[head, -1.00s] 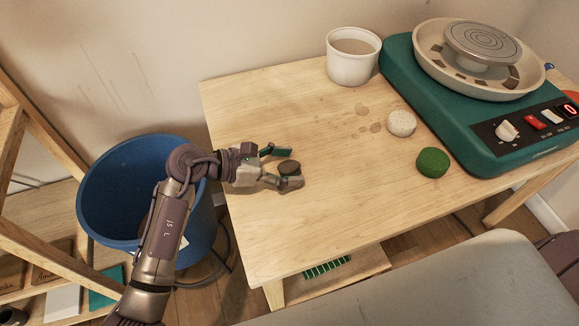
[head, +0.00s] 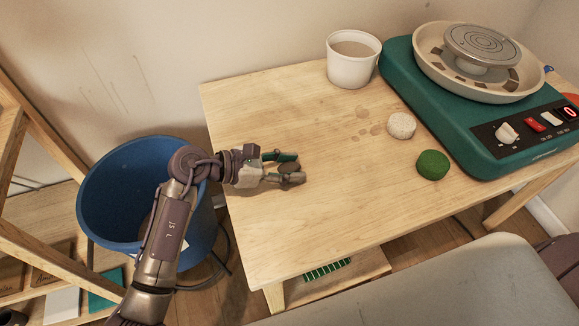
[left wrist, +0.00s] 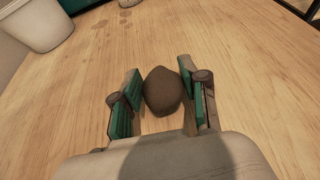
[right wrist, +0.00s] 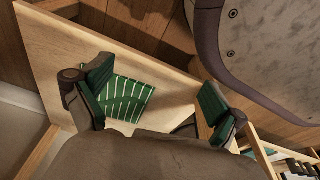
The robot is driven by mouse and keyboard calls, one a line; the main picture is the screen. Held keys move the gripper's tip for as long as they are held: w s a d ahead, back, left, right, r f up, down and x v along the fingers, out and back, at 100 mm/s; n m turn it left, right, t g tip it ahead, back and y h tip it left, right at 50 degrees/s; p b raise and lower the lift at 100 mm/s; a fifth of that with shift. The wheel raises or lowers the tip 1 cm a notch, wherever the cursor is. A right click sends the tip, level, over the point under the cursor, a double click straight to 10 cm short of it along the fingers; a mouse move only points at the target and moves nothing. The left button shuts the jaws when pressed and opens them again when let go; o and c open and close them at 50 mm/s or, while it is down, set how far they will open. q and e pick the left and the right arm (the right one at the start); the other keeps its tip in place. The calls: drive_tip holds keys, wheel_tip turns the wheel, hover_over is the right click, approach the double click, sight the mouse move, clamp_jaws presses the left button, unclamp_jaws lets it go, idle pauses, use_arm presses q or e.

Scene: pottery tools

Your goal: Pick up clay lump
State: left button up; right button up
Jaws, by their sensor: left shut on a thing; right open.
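A dark brown clay lump (left wrist: 162,92) sits between the two green-padded fingers of my left gripper (head: 287,169), low over the table's left part. The left gripper is shut on it, and in the head view the fingers hide most of the lump. A white speckled lump (head: 401,125) and a green lump (head: 433,164) lie apart on the table to the right. My right gripper (right wrist: 155,98) shows only in its own wrist view, open, with nothing between its fingers.
The wooden table (head: 330,215) is bare around the left gripper. A white cup (head: 352,60) stands at the back, and a teal pottery wheel (head: 402,68) at the right. A blue bucket (head: 108,228) stands left of the table. A green striped item (head: 327,268) lies below.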

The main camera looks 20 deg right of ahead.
sight(294, 167)
use_arm(q)
drive_tip(key=shift+r, duration=0.4)
drive_tip(key=r, duration=0.3)
drive_tip(key=shift+s+d+r, duration=0.35)
drive_tip(key=shift+d, duration=0.05)
drive_tip(key=s+d+r+p, duration=0.1)
drive_tip(key=s+d+r, duration=0.5)
drive_tip(key=s+d, duration=0.1)
drive_tip(key=shift+d, duration=0.5)
use_arm(e)
drive_tip(key=s+f, duration=0.2)
drive_tip(key=s, duration=0.1)
drive_tip(key=shift+s+d+f, duration=0.2)
drive_tip(key=shift+d+f, duration=0.05)
drive_tip(key=shift+f, duration=0.15)
use_arm(q)
drive_tip(key=shift+r, duration=0.1)
